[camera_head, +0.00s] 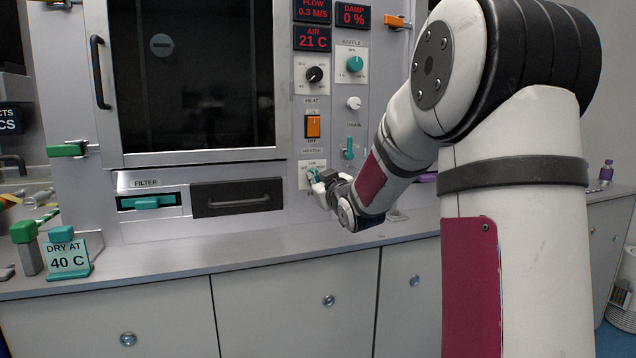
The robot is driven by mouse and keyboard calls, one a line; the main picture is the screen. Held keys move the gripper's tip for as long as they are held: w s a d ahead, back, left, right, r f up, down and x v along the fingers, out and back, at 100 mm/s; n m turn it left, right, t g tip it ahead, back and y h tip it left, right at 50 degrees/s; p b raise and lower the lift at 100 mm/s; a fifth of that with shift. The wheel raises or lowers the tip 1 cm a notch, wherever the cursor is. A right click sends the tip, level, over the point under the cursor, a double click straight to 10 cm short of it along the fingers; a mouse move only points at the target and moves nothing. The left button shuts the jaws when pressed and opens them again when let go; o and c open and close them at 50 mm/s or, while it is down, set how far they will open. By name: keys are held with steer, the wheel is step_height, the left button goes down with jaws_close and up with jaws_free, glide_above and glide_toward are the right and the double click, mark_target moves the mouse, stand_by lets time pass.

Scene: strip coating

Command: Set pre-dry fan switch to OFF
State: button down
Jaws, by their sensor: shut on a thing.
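The knob's pointing direction cannot be told. No readable label names a pre-dry fan, so I cannot confirm that this knob is that switch.
Above are an orange rocker switch (313,126), a black knob (314,74) and a teal baffle knob (355,64). A teal lever (349,149) is close to my wrist. A drawer handle (238,200) lies left. The counter (240,258) below is clear near the gripper.

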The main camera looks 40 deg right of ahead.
steer(key=shift+s+d+n+b, duration=0.1)
steer(key=shift+d+n+b, duration=0.05)
steer(key=shift+n+b, duration=2.25)
steer(key=shift+d+n, duration=0.1)
steer(key=shift+n, duration=0.8)
steer(key=c, duration=1.6)
jaws_free()
steer(key=shift+r, duration=0.1)
steer(key=shift+o, duration=0.2)
steer(key=v, duration=1.2)
